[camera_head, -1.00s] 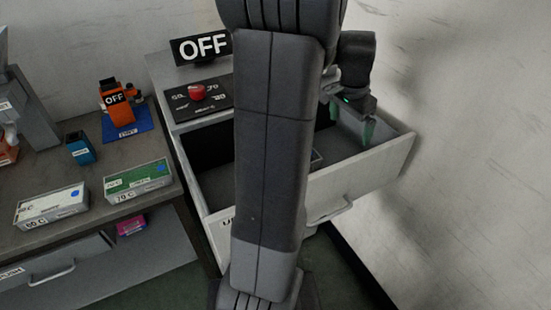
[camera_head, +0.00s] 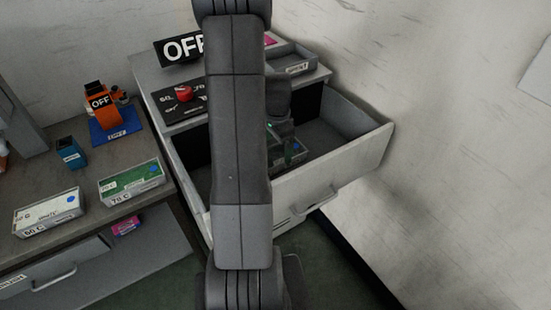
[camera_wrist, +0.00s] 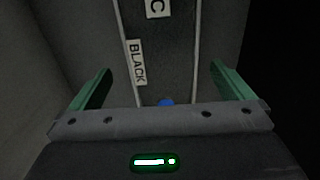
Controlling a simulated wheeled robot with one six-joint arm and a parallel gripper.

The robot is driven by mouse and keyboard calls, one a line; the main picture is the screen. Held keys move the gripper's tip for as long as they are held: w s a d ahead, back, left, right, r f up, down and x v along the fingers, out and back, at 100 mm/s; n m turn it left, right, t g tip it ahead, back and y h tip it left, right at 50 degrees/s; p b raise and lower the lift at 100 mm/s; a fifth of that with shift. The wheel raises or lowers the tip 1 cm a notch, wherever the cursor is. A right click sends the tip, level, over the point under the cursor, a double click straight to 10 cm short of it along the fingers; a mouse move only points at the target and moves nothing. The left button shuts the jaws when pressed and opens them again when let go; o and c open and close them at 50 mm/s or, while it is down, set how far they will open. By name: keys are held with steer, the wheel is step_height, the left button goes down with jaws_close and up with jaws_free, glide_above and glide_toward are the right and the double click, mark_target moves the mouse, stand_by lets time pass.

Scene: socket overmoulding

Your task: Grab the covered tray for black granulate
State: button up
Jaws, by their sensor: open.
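The covered tray for black granulate (camera_wrist: 170,50) is a dark tray with light edges in the wrist view. It carries a "BLACK" label, a second label reading "C" and a blue spot at its near end. It lies in the open drawer (camera_head: 345,165); in the head view my arm hides most of it. My gripper (camera_wrist: 163,88) is open, with one green finger on each side of the tray's near end. In the head view it points down into the drawer (camera_head: 290,153). Contact between fingers and tray cannot be told.
The drawer walls stand close around my gripper. A grey tray (camera_head: 294,66) sits on the cabinet top, near a red knob panel (camera_head: 184,93) and an "OFF" sign (camera_head: 176,50).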

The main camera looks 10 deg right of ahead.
mark_target(276, 154)
steer(key=shift+a+f+p, duration=0.15)
steer(key=shift+f+p, duration=0.2)
steer(key=shift+f, duration=1)
steer(key=shift+a+f+p, duration=0.15)
steer(key=shift+f+p, duration=0.2)
steer(key=shift+f, duration=0.95)
steer(key=shift+c, duration=0.4)
steer(key=shift+w, duration=0.1)
steer(key=c, duration=1.4)
steer(key=shift+r, duration=0.15)
